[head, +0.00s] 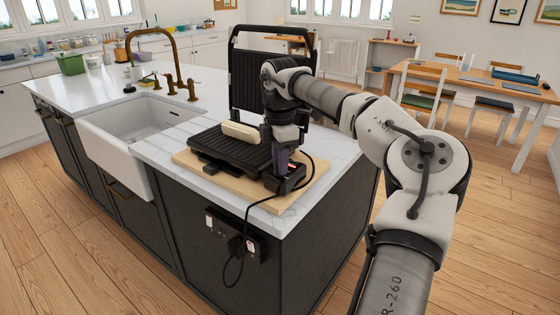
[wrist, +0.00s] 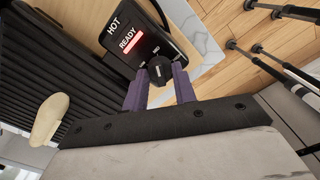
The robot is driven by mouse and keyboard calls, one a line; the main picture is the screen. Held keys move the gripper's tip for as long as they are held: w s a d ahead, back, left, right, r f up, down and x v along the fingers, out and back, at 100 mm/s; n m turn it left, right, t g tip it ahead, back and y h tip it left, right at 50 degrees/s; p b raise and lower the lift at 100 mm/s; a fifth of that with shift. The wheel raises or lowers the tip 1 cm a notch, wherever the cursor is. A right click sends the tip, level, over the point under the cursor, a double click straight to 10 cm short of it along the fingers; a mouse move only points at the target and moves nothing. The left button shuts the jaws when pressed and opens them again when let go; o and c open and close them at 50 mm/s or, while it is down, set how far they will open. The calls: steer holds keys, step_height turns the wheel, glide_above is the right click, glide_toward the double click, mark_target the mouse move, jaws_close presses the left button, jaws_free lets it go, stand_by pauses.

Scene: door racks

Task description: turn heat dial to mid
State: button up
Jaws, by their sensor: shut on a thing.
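The heat dial (wrist: 160,69) is a small black knob with a pale pointer line, on the black control box (wrist: 128,28) of the grill. The box carries the words HOT and READY and a lit red bar. Small white marks sit around the dial, partly too small to read. My gripper (wrist: 159,76) has its two purple fingers on either side of the dial, shut on it. In the head view my gripper (head: 281,163) points down at the box at the grill's right front corner, and the dial is hidden there.
The grill's ribbed lower plate (head: 217,148) holds a pale loaf-like item (head: 241,132); its lid (head: 246,77) stands open behind. The grill rests on a wooden board (head: 187,158). A black cord (head: 247,225) hangs to a socket on the island's side. A sink (head: 116,152) lies left.

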stand_by(0.4)
steer(key=o, duration=1)
steer(key=shift+r, duration=0.1)
step_height(320, 180, up, 14)
